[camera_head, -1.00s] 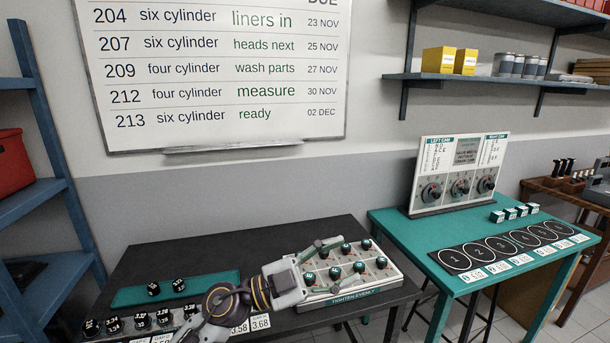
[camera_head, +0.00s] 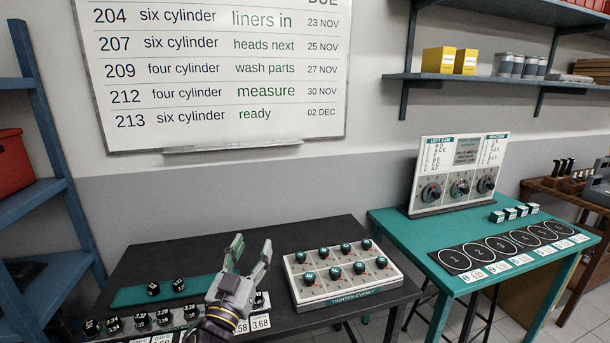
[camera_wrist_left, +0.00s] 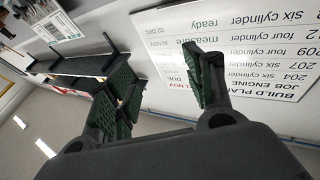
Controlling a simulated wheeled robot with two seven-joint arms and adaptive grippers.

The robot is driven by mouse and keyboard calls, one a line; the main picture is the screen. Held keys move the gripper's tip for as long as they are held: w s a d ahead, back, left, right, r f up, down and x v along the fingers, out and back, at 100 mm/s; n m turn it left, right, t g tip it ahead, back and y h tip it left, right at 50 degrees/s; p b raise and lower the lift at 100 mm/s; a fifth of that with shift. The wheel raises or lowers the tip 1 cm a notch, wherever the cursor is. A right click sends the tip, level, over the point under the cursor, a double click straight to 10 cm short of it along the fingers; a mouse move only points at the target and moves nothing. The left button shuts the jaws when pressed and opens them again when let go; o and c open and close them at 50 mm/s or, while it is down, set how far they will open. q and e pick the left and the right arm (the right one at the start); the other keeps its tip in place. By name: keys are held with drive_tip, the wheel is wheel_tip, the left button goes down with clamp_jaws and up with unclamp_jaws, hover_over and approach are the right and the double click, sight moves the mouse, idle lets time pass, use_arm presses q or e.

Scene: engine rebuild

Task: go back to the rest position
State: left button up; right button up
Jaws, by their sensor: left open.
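My left gripper (camera_head: 250,258) is open and empty in the head view, its fingers pointing up above the black table. It stands just left of the white tray marked "TIGHTEN EVENLY" (camera_head: 340,299), apart from it. The tray holds several dark knobs with teal tops. In the left wrist view the two green-padded fingers (camera_wrist_left: 165,88) are spread wide with nothing between them. My right gripper shows in no frame.
The black table (camera_head: 300,233) also bears a teal mat (camera_head: 130,297) with two black pieces, and a row of more pieces and number cards. A teal table (camera_head: 400,225) with numbered circles stands at right. A whiteboard (camera_head: 215,75) hangs behind.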

use_arm(q)
drive_tip(key=s+a+f+n+g+y, duration=0.25)
drive_tip(key=a+f+g, duration=0.2)
drive_tip(key=f, duration=0.45)
drive_tip(key=s+a+f+n+g+y, duration=0.1)
drive_tip(key=s+a+f+g+y, duration=0.35)
drive_tip(key=f, duration=0.55)
drive_tip(key=s+f+m+g+h, duration=0.2)
drive_tip(key=s+f+g, duration=0.8)
drive_tip(key=s, duration=0.8)
drive_tip(key=s+a+f, duration=0.1)
drive_tip(key=s+f, duration=0.1)
drive_tip(key=f, duration=1.7)
drive_tip(key=s+a+f, duration=0.1)
drive_tip(key=f, duration=1.7)
drive_tip(key=s+a+f, duration=0.2)
drive_tip(key=s+f, duration=0.7)
drive_tip(key=s, duration=0.1)
drive_tip(key=s+a+f, duration=0.2)
drive_tip(key=s+f, duration=0.7)
drive_tip(key=s, duration=0.2)
drive_tip(key=shift+a+m+g, duration=0.2)
drive_tip(key=shift+m+g, duration=0.1)
drive_tip(key=shift+m, duration=0.05)
drive_tip(key=shift+f, duration=0.1)
